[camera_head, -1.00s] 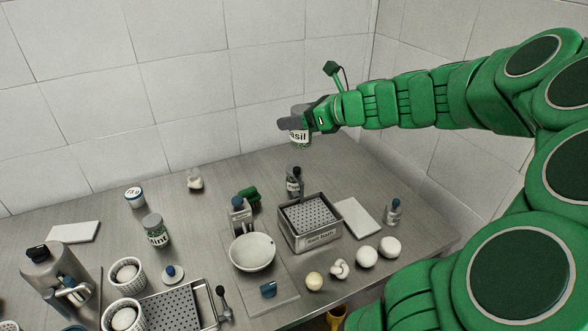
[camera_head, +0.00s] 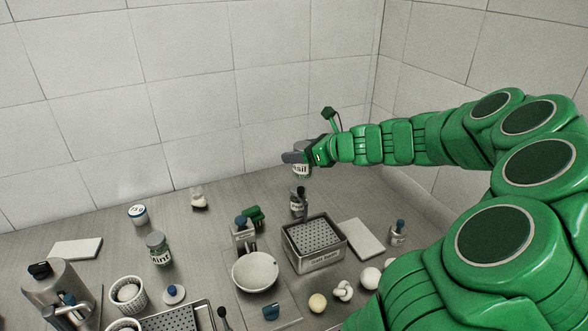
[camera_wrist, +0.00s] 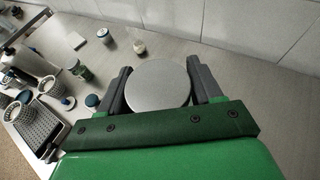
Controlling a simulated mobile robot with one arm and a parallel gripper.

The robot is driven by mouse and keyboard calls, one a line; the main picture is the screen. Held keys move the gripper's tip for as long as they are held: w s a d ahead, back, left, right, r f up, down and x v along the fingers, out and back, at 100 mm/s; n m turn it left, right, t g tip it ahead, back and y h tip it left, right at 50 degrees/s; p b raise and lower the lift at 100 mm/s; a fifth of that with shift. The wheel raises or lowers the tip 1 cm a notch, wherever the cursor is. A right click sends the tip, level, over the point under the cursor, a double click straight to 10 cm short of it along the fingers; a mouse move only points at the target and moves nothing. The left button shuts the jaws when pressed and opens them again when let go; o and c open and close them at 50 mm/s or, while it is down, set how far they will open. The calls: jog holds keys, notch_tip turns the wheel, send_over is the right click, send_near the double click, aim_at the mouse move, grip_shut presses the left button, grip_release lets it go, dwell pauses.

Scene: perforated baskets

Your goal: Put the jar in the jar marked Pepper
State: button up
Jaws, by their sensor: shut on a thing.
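My gripper (camera_head: 293,157) is shut on a jar (camera_head: 302,171) whose label shows "asil". It holds the jar in the air above the back of the table. In the wrist view the jar's round grey lid (camera_wrist: 158,85) sits between the two dark fingers of my gripper (camera_wrist: 160,74). A small dark-topped bottle (camera_head: 298,206) stands on the table below the held jar; its label is too small to read. A jar marked "Mint" (camera_head: 158,249) and a white-lidded jar (camera_head: 138,215) stand at the left. I cannot read "Pepper" on anything.
A metal box with a perforated top (camera_head: 316,256) stands below the bottle. A white bowl (camera_head: 255,271), white board (camera_head: 361,239), small bottle (camera_head: 397,235) and metal pot (camera_head: 60,293) stand around. The table's back right is mostly clear.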

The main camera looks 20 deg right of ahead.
jog(key=shift+w+d+f, duration=0.3)
jog(key=shift+w+f, duration=0.9)
jog(key=shift+f, duration=0.5)
jog(key=shift+w+d+f, duration=0.35)
jog(key=shift+w+f, duration=0.9)
jog(key=shift+f, duration=0.45)
jog(key=shift+w+d+f, duration=0.3)
jog(key=shift+w+f, duration=0.9)
jog(key=shift+f, duration=0.5)
jog(key=shift+f, duration=0.1)
jog(key=o, duration=1.3)
jog(key=shift+v, duration=6.05)
